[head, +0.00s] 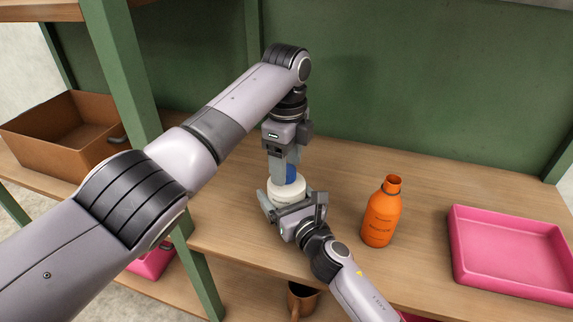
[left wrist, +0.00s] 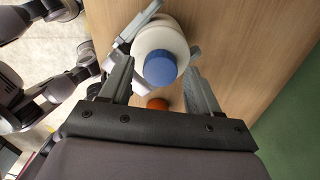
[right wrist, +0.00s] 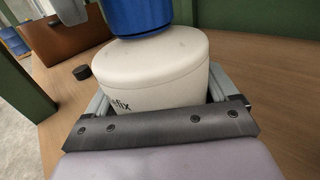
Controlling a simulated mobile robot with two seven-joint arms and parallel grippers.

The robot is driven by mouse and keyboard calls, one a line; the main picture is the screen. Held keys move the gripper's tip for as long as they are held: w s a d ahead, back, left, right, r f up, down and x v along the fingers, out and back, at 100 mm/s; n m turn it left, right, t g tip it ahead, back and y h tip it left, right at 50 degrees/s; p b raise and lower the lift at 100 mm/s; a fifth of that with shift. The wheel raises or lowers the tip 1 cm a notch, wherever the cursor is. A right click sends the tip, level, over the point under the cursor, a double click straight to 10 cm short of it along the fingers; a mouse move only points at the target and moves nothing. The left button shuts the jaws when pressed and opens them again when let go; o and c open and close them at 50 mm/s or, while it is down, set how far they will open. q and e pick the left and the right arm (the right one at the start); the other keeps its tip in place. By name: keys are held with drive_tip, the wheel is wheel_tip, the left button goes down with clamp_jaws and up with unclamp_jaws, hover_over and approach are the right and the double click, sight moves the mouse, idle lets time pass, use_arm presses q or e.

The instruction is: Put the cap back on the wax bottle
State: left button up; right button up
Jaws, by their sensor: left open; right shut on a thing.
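The white wax bottle (head: 286,189) stands upright on the wooden shelf, its lettering partly visible in the right wrist view (right wrist: 155,75). The blue cap (head: 291,173) is on its top; it also shows in the left wrist view (left wrist: 160,69) and the right wrist view (right wrist: 140,15). I cannot tell how tightly it sits. My left gripper (head: 284,172) points down from above, open, with its fingers apart on either side of the cap. My right gripper (head: 293,203) is shut around the white bottle's body from the front right.
An orange bottle (head: 381,215) stands to the right, with a pink tray (head: 510,255) beyond it. A brown bin (head: 65,135) lies left of the green post (head: 125,75). A small dark round object (right wrist: 81,72) lies on the shelf. A green panel closes the back.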

use_arm(q)
wheel_tip(320, 180, up, 7)
drive_tip(key=shift+f, duration=0.2)
use_arm(e)
drive_tip(key=o, duration=1.9)
drive_tip(key=shift+c, duration=0.2)
drive_tip(key=shift+s, duration=0.1)
use_arm(q)
drive_tip(key=shift+r+p, duration=0.55)
drive_tip(key=shift+p, duration=0.05)
use_arm(e)
drive_tip(key=shift+v, duration=3.5)
use_arm(q)
drive_tip(key=shift+r, duration=0.1)
use_arm(e)
drive_tip(key=shift+r, duration=0.1)
